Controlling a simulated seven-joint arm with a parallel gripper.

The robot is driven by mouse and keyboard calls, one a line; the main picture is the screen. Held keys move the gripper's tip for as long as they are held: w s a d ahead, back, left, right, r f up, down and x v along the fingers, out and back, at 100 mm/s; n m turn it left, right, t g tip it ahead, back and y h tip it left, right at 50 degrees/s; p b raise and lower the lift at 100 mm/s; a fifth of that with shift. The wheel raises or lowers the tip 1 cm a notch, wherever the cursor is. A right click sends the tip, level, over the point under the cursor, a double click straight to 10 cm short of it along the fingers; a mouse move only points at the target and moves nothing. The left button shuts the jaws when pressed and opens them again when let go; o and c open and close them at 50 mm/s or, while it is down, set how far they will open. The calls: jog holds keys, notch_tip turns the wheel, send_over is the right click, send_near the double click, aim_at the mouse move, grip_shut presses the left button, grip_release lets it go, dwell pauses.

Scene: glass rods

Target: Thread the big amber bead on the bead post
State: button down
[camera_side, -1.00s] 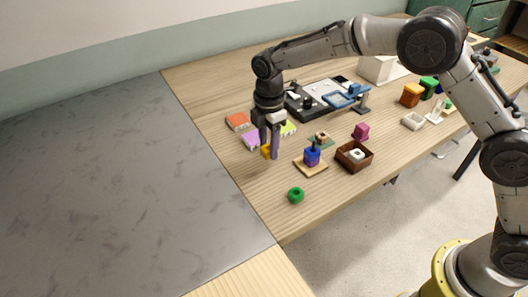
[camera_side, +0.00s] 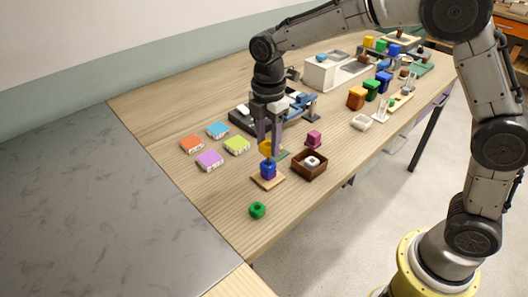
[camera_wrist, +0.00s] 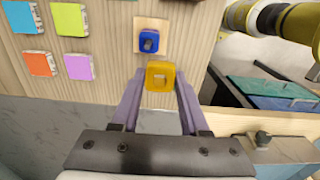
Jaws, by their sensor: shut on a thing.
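The big amber bead (camera_side: 265,147) is a yellow-orange block with a square hole, held between the fingertips of my gripper (camera_side: 266,143). It also shows in the wrist view (camera_wrist: 160,66). The bead post stands on a small wooden base (camera_side: 274,183) with a blue bead (camera_side: 268,171) around it. In the side view the amber bead is just above the blue bead, close to the post top. In the wrist view the blue bead (camera_wrist: 149,42) appears beyond the amber one, slightly to the left. Whether the hole lines up with the post I cannot tell.
A brown box (camera_side: 310,166) with a white piece in it stands right of the post, with a magenta block (camera_side: 314,139) behind. A green bead (camera_side: 257,210) lies in front. Several coloured tiles, including a purple one (camera_side: 210,160), lie to the left.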

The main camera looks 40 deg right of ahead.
aim_at(268, 152)
jog(key=shift+w+d+f, duration=0.15)
jog(key=shift+w+d, duration=0.4)
jog(key=shift+w+d+f, duration=0.15)
jog(key=shift+w+d, duration=0.35)
jog(key=shift+d, duration=0.05)
jog(key=shift+f, duration=2.8)
jog(key=shift+c, duration=1.7)
grip_release()
